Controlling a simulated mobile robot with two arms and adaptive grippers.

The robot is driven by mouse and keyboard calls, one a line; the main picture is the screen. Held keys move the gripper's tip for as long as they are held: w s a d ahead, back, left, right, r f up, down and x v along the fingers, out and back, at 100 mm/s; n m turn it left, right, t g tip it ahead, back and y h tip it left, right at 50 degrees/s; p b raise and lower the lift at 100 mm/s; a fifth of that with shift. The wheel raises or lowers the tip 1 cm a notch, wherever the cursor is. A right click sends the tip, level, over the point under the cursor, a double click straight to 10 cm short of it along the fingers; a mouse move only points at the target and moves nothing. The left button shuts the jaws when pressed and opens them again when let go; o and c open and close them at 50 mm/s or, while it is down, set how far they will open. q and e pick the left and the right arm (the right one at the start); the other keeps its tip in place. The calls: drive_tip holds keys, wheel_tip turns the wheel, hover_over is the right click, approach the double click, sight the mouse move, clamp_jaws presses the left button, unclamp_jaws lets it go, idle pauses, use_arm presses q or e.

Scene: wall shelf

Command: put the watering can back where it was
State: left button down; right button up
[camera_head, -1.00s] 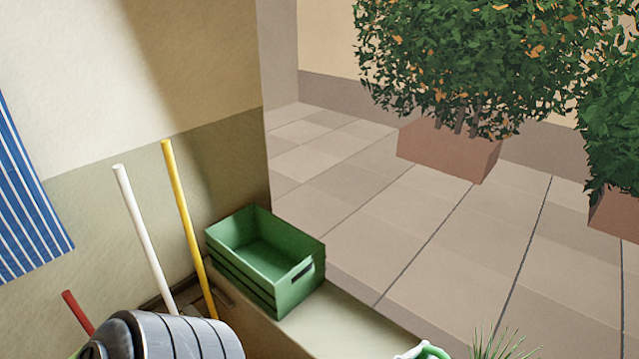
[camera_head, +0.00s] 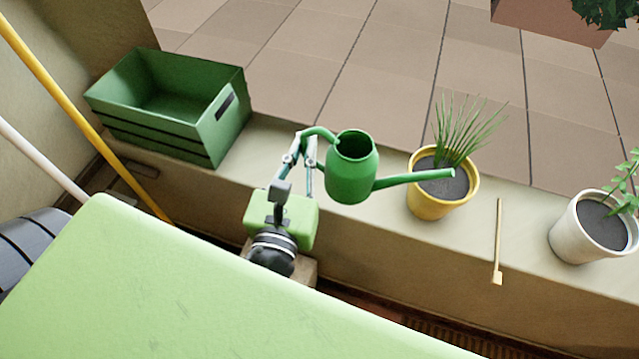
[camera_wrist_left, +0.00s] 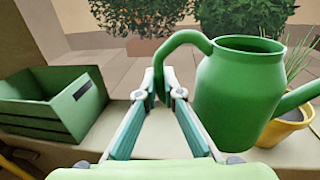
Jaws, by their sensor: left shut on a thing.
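The green watering can (camera_head: 350,178) is upright at the ledge, between the green crate and the yellow pot. Its spout points right toward the yellow pot. My left gripper (camera_head: 308,140) is shut on the can's handle, at the can's left side. In the left wrist view the can (camera_wrist_left: 240,95) is on the right, and the fingers (camera_wrist_left: 163,80) close around its curved handle. I cannot tell whether the can's base touches the ledge. My right gripper does not show.
A green crate (camera_head: 225,135) stands on the ledge (camera_head: 270,150) at left. A yellow pot (camera_head: 440,202) with a spiky plant and a white pot (camera_head: 575,250) stand at right. A small wooden tool (camera_head: 498,240) lies between the pots. White and yellow poles (camera_head: 80,115) lean at left.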

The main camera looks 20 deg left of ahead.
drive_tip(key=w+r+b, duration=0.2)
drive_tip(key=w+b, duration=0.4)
drive_tip(key=b, duration=0.1)
use_arm(q)
drive_tip(key=shift+n+y, duration=0.3)
drive_tip(key=shift+y, duration=0.3)
drive_tip(key=w+a+f+b, duration=0.1)
drive_tip(key=w+a+f, duration=0.2)
drive_tip(key=w+f, duration=0.1)
drive_tip(key=w+a+f, duration=0.2)
drive_tip(key=w+f, duration=0.1)
drive_tip(key=f, duration=0.3)
drive_tip(key=w+a+f+b, duration=0.1)
drive_tip(key=w+a+f, duration=0.2)
drive_tip(key=w+f, duration=0.1)
drive_tip(key=shift+w+a+f+b, duration=0.15)
drive_tip(key=shift+a+f+b, duration=0.05)
drive_tip(key=shift+f, duration=0.2)
drive_tip(key=shift+w+a+f+b, duration=0.15)
drive_tip(key=shift+f, duration=0.2)
wheel_tip(320, 180, down, 3)
drive_tip(key=shift+r+b, duration=0.1)
drive_tip(key=shift+b, duration=0.9)
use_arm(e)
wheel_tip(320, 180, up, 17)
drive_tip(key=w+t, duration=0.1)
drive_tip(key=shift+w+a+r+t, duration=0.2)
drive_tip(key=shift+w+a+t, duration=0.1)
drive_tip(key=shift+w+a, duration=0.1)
